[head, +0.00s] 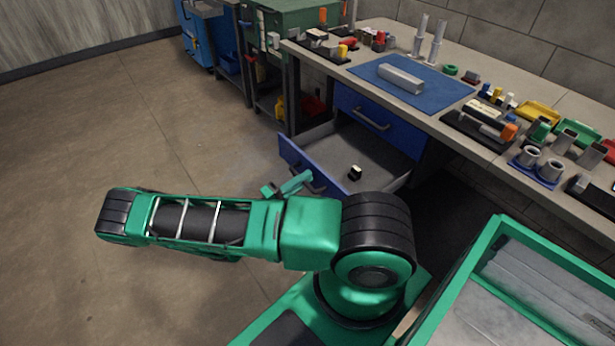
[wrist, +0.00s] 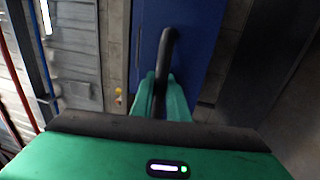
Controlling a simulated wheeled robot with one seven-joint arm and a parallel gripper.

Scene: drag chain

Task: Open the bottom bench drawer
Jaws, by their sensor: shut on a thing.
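The bottom bench drawer (head: 293,158) is blue and stands pulled well out from under the bench, its grey inside showing. A small black-and-white item (head: 355,173) lies in it. My gripper (head: 291,185) is at the drawer's front, partly hidden by my arm in the head view. In the wrist view, the green fingers of my gripper (wrist: 162,92) are shut on the dark bar handle (wrist: 166,52) of the blue drawer front (wrist: 200,45). The upper drawer (head: 385,128) is closed, with its own handle.
The workbench (head: 480,90) above holds a blue mat (head: 410,82) with a grey block and several small parts. A green cabinet (head: 290,25) stands to the back left. My green-framed tray is at lower right. The floor (head: 130,110) on the left is clear.

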